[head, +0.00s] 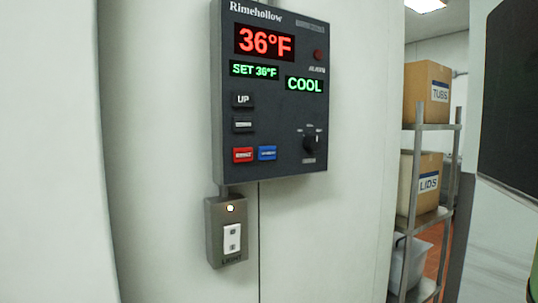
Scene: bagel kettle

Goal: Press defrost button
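A dark control panel (271,90) marked Rimehollow is mounted on the pale wall, at the upper middle of the head view. Its red display (265,41) reads 36°F. Green displays read SET 36°F (254,70) and COOL (304,85). On its left side are a black UP button (243,100) and another black button (243,124). Below them are a red button (243,155) and a blue button (267,153). Their small labels are too blurred to read, so I cannot tell which is defrost. My gripper is not in view.
A dark knob (309,144) sits at the panel's lower right. A grey light switch box (228,232) with a lit lamp is below the panel. At right, a metal shelf (428,218) holds cardboard boxes marked TUBS (426,93) and LIDS (420,184).

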